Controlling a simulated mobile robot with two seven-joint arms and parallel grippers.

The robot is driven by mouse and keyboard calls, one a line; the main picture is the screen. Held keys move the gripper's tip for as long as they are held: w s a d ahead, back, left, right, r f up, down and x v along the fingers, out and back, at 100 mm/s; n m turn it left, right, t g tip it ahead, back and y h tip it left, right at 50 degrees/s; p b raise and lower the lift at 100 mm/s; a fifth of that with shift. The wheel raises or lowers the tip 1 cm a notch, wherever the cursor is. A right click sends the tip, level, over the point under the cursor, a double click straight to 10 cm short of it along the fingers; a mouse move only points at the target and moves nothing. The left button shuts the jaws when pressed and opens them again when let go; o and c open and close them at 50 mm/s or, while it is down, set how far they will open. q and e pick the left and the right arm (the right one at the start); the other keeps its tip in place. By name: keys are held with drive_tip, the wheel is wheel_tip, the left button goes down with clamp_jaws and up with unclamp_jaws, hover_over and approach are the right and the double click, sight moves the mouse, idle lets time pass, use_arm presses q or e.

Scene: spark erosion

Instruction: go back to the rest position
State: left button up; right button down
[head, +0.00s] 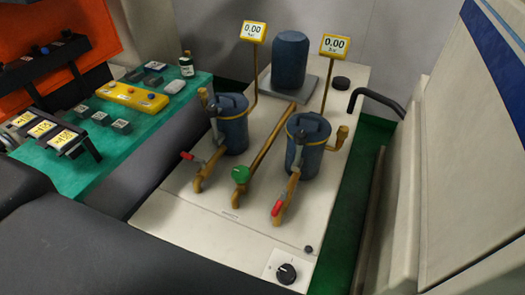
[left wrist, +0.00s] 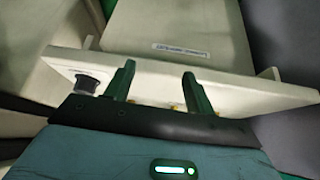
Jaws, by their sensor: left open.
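My left gripper (left wrist: 160,84) shows in the left wrist view with its two dark green fingers spread apart and nothing between them. Beyond the fingers is a pale bench or panel edge (left wrist: 225,84) with a small label on the surface above it. I cannot tell whether the fingers touch the edge. No gripper shows in the head view, where dark rounded shapes fill the lower left. My right gripper is in neither view.
A pale bench (head: 165,218) carries two blue filter canisters (head: 234,135) (head: 308,160), brass pipes with valves, a blue tank (head: 290,62) and two yellow displays reading 0.00. Left is a green mat (head: 143,138) with blocks. Right is a pale cabinet (head: 470,170).

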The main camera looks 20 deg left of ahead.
use_arm(q)
drive_tip(key=shift+w+d+f+t+h, duration=0.15)
drive_tip(key=shift+f+t, duration=0.35)
drive_tip(key=shift+t, duration=0.05)
drive_tip(key=shift+w+d+f+t+h, duration=0.1)
drive_tip(key=shift+w+d+f+t, duration=0.1)
drive_tip(key=shift+f+t, duration=0.3)
drive_tip(key=shift+w+d+f+t+h, duration=0.1)
drive_tip(key=shift+w+f+t+h, duration=0.05)
drive_tip(key=shift+f+t, duration=0.4)
drive_tip(key=shift+r, duration=0.15)
drive_tip(key=shift+c, duration=0.3)
idle(0.7)
